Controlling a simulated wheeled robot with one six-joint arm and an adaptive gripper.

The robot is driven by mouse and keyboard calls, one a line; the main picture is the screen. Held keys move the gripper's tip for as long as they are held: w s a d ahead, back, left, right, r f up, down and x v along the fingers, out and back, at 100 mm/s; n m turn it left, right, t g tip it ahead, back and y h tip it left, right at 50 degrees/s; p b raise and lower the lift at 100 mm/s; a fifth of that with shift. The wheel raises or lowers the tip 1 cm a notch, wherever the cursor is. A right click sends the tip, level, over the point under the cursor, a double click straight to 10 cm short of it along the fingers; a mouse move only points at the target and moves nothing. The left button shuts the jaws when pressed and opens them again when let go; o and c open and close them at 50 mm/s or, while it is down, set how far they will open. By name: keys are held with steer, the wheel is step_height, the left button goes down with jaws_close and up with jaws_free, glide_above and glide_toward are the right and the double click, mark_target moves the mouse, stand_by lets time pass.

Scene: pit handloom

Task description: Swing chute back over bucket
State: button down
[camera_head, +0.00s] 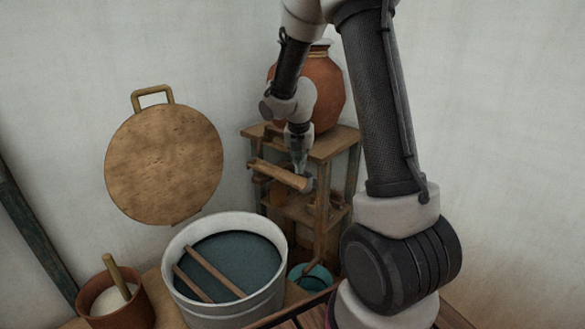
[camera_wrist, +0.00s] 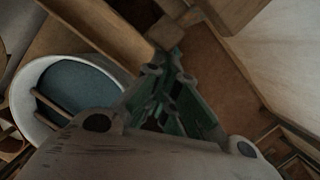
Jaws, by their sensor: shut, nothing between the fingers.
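The chute (camera_head: 278,175) is a short wooden trough at the front of the wooden stand, just below its top. Its left end points toward the space above and right of the bucket in the picture. The bucket (camera_head: 184,306) is large and pale, holds dark blue liquid, and has two sticks across it. My gripper (camera_head: 300,172) is shut and empty, pointing down by the chute's right end; I cannot tell whether they touch. In the wrist view the green fingers (camera_wrist: 168,65) are close to the end of a wooden bar, and the bucket (camera_wrist: 20,100) is at the left.
A clay pot (camera_head: 322,90) stands on top of the stand (camera_head: 335,144), close behind my arm. A teal basin (camera_head: 312,281) is low by the stand. A small pot (camera_head: 132,315) with a stick is at the front left. A round wooden board (camera_head: 165,160) hangs on the wall.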

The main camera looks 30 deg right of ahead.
steer(key=shift+w+d, duration=0.4)
steer(key=shift+d, duration=0.35)
steer(key=shift+w+r, duration=0.1)
